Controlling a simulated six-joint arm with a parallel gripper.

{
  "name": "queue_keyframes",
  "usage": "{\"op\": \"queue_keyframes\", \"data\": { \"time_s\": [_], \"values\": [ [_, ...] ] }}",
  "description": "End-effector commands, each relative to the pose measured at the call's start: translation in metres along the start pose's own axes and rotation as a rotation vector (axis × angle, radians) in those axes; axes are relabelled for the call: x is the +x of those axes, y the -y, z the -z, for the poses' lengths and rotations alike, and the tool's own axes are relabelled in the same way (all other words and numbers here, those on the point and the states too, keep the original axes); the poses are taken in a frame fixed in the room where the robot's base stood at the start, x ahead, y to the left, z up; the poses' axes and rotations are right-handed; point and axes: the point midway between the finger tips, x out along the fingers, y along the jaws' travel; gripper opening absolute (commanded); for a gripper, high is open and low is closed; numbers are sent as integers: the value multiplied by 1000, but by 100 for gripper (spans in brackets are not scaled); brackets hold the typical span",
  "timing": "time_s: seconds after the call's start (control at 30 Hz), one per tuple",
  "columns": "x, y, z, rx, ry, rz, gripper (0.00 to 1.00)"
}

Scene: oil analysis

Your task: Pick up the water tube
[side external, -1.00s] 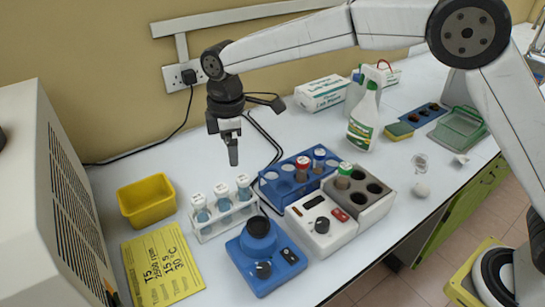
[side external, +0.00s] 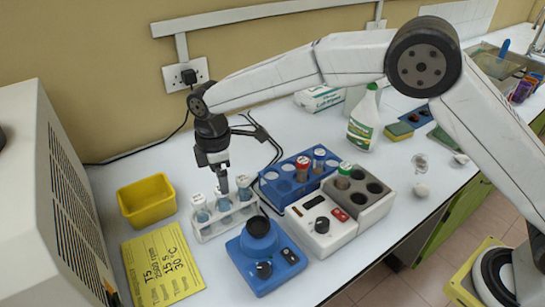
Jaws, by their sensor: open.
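A white rack (side external: 204,237) stands in the left middle of the bench and holds three tubes with white caps and blue-tinted contents. The left tube (side external: 201,212) and the right tube (side external: 244,192) show clearly. The middle tube (side external: 223,203) is partly covered at its cap by my gripper (side external: 223,188). My gripper points down with its fingertips at the middle tube's cap. Its jaws are open. Whether the fingers are around the cap or just in front of it is hard to tell. The cap labels are too small to read.
A blue rack (side external: 280,193) with red- and blue-capped tubes is to the right. A grey-white heater block (side external: 325,228) holds a green-capped tube (side external: 343,176). A blue mixer (side external: 265,258) stands in front. A yellow bin (side external: 146,202) and yellow note (side external: 160,266) lie left, beside a large beige machine (side external: 45,200).

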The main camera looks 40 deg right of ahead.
Motion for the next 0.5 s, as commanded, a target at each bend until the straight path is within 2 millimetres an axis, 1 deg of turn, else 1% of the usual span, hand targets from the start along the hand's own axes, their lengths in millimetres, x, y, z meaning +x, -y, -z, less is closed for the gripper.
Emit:
{"op": "queue_keyframes", "data": {
  "time_s": [0.1, 0.2, 0.4, 0.5],
  "values": [
    [11, 0, 0, 0, 0, 1, 90],
    [16, 0, 0, 0, 0, 0, 90],
    [18, 0, 0, 0, 0, 0, 90],
    [22, 0, 0, 0, 0, 0, 90]
  ]
}}
